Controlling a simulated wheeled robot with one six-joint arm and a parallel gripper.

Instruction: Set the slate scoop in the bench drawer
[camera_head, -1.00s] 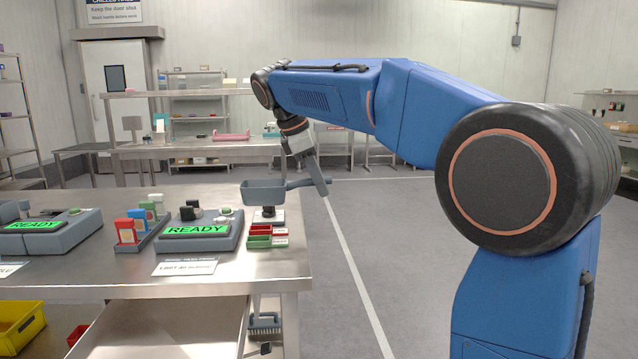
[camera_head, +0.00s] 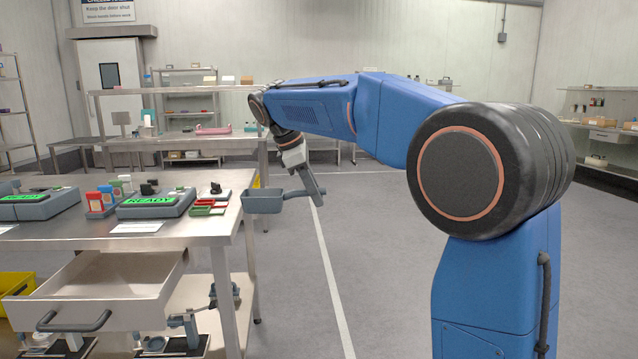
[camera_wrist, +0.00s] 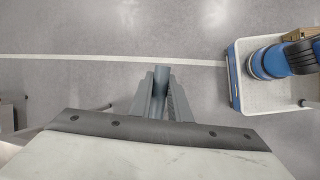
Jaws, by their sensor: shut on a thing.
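The slate scoop (camera_head: 263,200) is a grey-blue, box-shaped scoop with a handle to the right. My gripper (camera_head: 318,193) is shut on its handle and holds it in the air, just off the right end of the steel bench. In the wrist view the handle (camera_wrist: 161,84) shows between the jaws; the scoop's bowl is not seen there. The bench drawer (camera_head: 110,288) stands open under the bench top at lower left, with a dark bar handle on its front. The part of its floor that shows looks empty.
On the bench top (camera_head: 190,232) stand grey units with green displays (camera_head: 150,200), colored cards (camera_head: 103,197), and red and green trays (camera_head: 207,208). Tools and a brush lie on the lower shelf (camera_head: 205,325). The floor right of the bench is clear.

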